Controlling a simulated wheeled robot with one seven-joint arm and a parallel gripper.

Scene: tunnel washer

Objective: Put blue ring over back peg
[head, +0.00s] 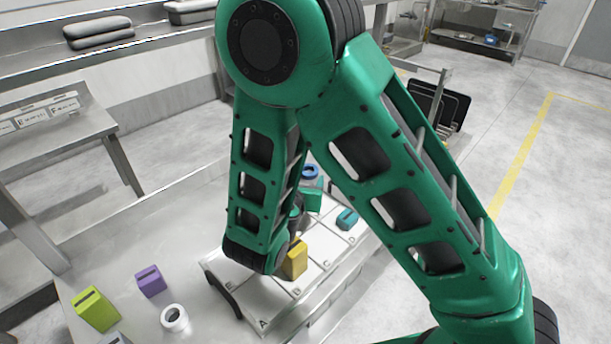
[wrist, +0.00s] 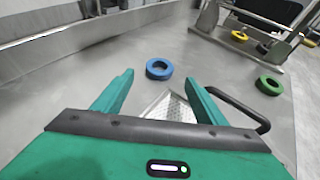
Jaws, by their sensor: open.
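The blue ring (wrist: 159,68) lies flat on the metal table, just beyond and roughly between the fingertips of my gripper (wrist: 158,82) in the wrist view. The gripper is open, with nothing between its fingers. The blue ring also shows in the head view (head: 311,171), partly hidden by my arm. My gripper (head: 312,200) is mostly hidden behind my arm there. I cannot make out the back peg in either view.
A white board with a black handle (head: 222,296) carries a yellow block (head: 296,260) and a teal block (head: 347,219). A green ring (wrist: 269,85) lies right of the blue ring.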

